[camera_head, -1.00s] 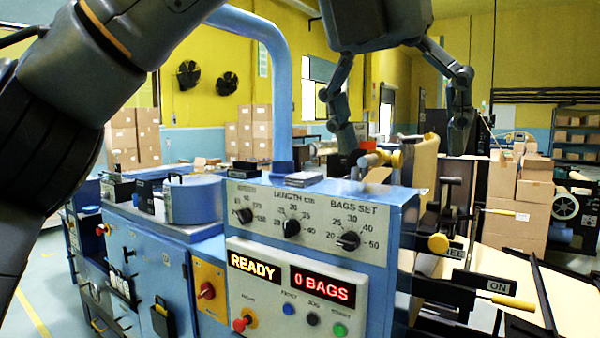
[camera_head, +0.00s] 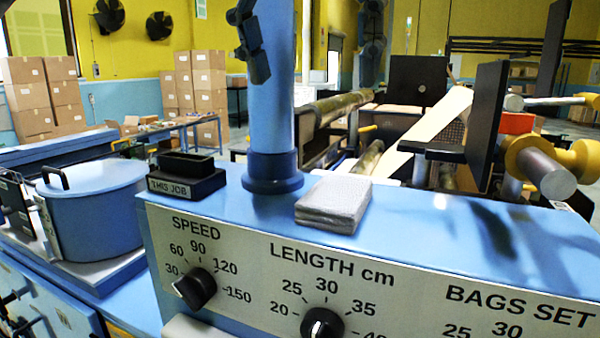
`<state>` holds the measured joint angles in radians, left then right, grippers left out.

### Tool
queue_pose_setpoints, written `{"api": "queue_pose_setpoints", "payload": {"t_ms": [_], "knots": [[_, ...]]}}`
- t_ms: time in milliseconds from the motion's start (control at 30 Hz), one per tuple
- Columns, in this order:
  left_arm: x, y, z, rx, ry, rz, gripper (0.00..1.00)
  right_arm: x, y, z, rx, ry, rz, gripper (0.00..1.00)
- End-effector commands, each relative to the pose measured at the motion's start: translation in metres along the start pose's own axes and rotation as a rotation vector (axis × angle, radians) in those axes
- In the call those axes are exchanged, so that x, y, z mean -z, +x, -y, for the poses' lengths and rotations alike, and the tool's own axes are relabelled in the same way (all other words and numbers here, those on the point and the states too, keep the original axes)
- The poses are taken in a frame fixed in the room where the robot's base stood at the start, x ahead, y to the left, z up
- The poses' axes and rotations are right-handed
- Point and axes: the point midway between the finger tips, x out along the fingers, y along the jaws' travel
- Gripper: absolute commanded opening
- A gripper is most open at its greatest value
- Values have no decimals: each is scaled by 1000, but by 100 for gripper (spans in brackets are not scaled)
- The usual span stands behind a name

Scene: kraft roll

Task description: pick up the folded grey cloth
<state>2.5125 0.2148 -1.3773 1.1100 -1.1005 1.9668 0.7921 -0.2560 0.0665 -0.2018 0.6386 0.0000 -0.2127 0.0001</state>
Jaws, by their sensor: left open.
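The folded grey cloth (camera_head: 334,204) lies flat in a small layered stack on top of the blue machine housing (camera_head: 430,235), just right of the base of a blue post. My left gripper (camera_head: 316,82) is at the top of the head view, with its two dark fingers spread wide apart. It is open and empty, above the cloth in the picture, with one finger in front of the blue post. Its palm is cut off by the top edge. My right gripper is not in view.
The upright blue post (camera_head: 271,100) stands close to the cloth's left. A black "THIS JOB" holder (camera_head: 187,180) and a blue lidded pot (camera_head: 95,210) are further left. Dials line the front panel. The housing top right of the cloth is clear.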

Motion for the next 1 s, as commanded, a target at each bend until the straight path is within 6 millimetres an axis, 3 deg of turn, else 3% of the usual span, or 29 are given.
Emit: {"api": "queue_pose_setpoints", "payload": {"t_ms": [233,400,533,700,800,1000], "knots": [[1,33,0,-1,3,-3,88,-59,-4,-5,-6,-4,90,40],[1,64,0,-1,1,-3,88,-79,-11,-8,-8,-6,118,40],[0,80,0,0,0,-1,88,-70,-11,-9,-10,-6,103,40],[1,89,1,-1,1,0,88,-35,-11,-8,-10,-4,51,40],[3,100,3,-1,2,-2,88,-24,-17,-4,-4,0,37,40],[6,129,6,0,1,-2,88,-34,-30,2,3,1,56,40]]}}
